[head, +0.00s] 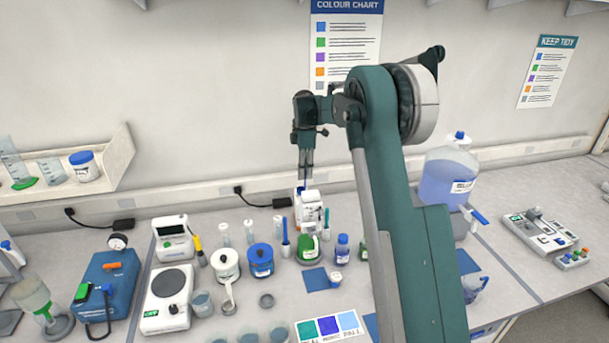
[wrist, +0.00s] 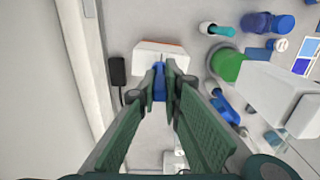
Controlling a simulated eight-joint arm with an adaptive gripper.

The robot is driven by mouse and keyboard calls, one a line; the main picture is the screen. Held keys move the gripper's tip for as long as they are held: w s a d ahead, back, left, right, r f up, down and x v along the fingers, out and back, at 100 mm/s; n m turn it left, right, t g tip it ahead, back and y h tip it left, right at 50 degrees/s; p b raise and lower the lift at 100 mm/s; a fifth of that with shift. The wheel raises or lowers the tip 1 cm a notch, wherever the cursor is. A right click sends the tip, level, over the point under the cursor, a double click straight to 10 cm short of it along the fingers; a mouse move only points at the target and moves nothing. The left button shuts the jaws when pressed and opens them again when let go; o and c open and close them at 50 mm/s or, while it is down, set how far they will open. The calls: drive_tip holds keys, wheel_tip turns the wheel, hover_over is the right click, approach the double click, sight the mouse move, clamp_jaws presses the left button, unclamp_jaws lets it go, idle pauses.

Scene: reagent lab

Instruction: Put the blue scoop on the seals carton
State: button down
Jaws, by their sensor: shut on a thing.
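My gripper (head: 306,163) points down in front of the wall and is shut on the blue scoop (wrist: 159,83). In the wrist view the fingertips (wrist: 160,70) close around its blue part; most of the scoop is hidden by the fingers. A white carton (head: 311,212), which looks like the seals carton, stands just below the gripper near the back wall. It also shows in the wrist view (wrist: 150,49) with an orange-red edge, right beyond the fingertips. I cannot tell whether the scoop touches the carton.
A green jar (head: 308,250) stands in front of the carton, with a blue bottle (head: 342,250) to its right. A blue-lidded jar (head: 260,262) and a white jar (head: 226,266) stand to the left.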

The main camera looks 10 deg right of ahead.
drive_tip(key=shift+f, duration=0.55)
drive_tip(key=shift+f, duration=0.2)
drive_tip(key=c, duration=2.5)
unclamp_jaws()
drive_tip(key=shift+r, duration=0.15)
wheel_tip(320, 180, up, 12)
drive_tip(key=shift+r+b, duration=0.1)
drive_tip(key=shift+b, duration=0.25)
